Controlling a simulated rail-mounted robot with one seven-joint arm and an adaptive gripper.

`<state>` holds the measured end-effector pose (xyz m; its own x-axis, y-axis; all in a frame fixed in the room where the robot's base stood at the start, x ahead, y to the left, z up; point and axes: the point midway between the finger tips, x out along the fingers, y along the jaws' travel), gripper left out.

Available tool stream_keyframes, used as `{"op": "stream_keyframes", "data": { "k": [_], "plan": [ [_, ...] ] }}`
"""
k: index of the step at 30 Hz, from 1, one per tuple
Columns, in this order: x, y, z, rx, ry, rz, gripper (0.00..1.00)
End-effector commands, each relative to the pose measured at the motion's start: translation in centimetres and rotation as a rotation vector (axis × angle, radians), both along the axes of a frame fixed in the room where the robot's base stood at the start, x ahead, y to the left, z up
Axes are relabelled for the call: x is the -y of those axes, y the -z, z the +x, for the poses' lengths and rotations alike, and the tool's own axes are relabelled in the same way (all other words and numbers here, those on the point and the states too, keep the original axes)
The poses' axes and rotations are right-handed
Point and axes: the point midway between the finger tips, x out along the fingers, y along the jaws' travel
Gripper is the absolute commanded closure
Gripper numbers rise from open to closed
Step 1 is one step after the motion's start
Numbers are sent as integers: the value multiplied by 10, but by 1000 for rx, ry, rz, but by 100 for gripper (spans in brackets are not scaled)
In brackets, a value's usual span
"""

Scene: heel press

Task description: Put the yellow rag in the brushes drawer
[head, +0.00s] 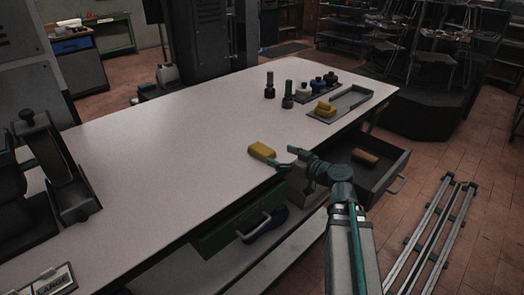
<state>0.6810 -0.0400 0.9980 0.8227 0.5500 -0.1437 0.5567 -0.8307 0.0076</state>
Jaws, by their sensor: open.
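A yellow folded rag (261,150) lies on the white bench top near its front edge. My gripper (281,162) is open beside the rag's right end, with its fingers towards it. Whether the fingers touch the rag or reach around it is too small to tell. A dark drawer (392,173) stands pulled out under the bench's right end. It holds a brown brush-like piece (364,156), and part of its inside is hidden behind my arm.
A green drawer (228,232) with a handle is under the front edge. The bench's middle is clear.

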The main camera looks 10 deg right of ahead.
Motion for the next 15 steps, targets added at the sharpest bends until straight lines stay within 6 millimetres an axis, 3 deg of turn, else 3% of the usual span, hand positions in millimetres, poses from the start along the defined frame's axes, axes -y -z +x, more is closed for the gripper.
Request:
{"op": "stream_keyframes", "data": {
  "k": [1, 7, 11, 15],
  "plan": [
    [-6, -19, 4, 9, -12, -5, 10],
    [-33, -69, 25, -20, -85, -147, 10],
    [-44, -83, 34, -133, -123, -261, 10],
    [-39, -82, 39, -309, -106, -363, 10]
  ]
}}
